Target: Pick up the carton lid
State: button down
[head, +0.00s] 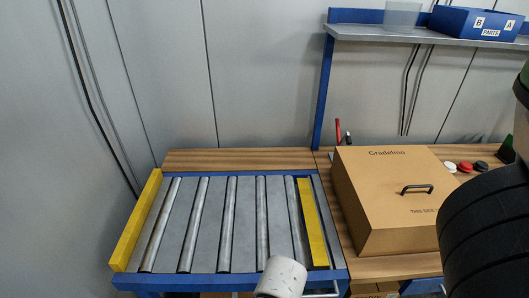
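The carton lid (385,180) is a tan box-shaped cover with a black handle (416,189) on its top. It sits on the wooden worktop at the right, just right of the roller conveyor. Its top bears the print "Gradelmo" and "THIS SIDE", the rest of that line being hard to read. Whether a carton body stands under it cannot be told. My gripper is not in view. A dark ribbed shape at the right edge hides part of the worktop beside the lid.
A roller conveyor (210,226) with yellow side rails fills the left. Small red, white and black round pieces (465,167) lie behind the lid's right side. A shelf (425,35) above carries a blue parts bin (475,22). Walls close off the back and left.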

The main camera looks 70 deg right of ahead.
aim_at(392, 196)
jog(key=k+j+z, duration=0.15)
jog(key=k, duration=0.25)
jog(key=k+j+z, duration=0.15)
jog(key=k, duration=0.2)
jog(key=z, duration=1.45)
